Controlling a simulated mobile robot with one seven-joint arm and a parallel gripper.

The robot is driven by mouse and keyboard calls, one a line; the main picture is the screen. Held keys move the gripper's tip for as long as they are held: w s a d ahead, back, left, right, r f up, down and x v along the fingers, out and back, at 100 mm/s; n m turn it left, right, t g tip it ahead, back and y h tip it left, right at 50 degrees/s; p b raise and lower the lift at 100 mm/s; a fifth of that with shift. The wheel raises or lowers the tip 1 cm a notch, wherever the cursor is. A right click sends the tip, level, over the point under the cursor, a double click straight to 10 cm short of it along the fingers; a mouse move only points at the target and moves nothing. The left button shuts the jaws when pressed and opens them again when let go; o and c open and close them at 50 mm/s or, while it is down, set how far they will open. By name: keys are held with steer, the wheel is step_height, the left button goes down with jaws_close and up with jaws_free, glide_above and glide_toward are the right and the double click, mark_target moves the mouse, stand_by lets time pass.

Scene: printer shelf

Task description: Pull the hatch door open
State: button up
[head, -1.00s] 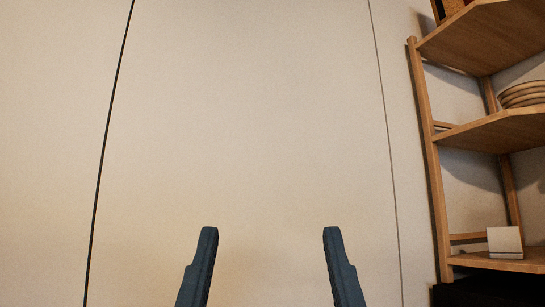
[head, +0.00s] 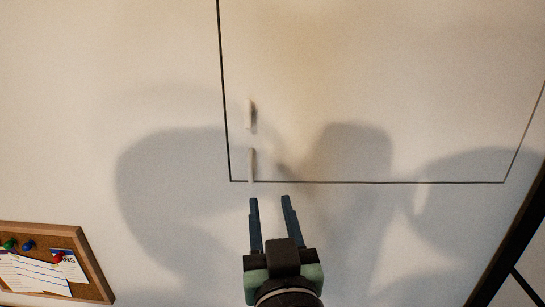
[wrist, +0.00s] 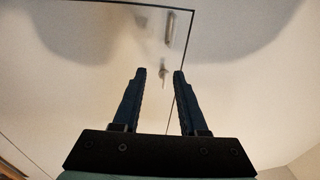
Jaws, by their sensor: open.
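The hatch door (head: 400,80) is a pale panel flush with the wall, outlined by thin dark gaps. It looks closed. Its lower left corner shows in the head view, and it also shows in the wrist view (wrist: 80,70). Two small pale fittings stand near that corner: an upper one (head: 249,114) and a longer, thin lower one (head: 252,164) reaching to the bottom gap. I cannot tell which is the handle. My gripper (head: 270,199) is open and empty, just below the lower fitting in the head view. In the wrist view, one fitting (wrist: 163,72) appears between the fingertips; contact cannot be told.
A cork board (head: 65,240) with papers and coloured pins is at the lower left. A dark frame (head: 505,250) slants across the lower right. Shadows fall on the wall, which is otherwise bare around the hatch.

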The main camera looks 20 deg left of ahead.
mark_target(251, 172)
steer(key=shift+g+y, duration=0.3)
steer(key=shift+g, duration=0.4)
steer(key=p+x, duration=0.1)
steer(key=x, duration=0.3)
steer(key=f+p+x, duration=0.1)
steer(key=p+x, duration=0.1)
steer(key=x, duration=0.2)
steer(key=a+f+p+x, duration=0.1)
steer(key=p+x, duration=0.1)
steer(key=x, duration=0.3)
steer(key=shift+s+a+f, duration=0.15)
steer(key=shift+s, duration=0.15)
jaws_close()
stand_by(0.4)
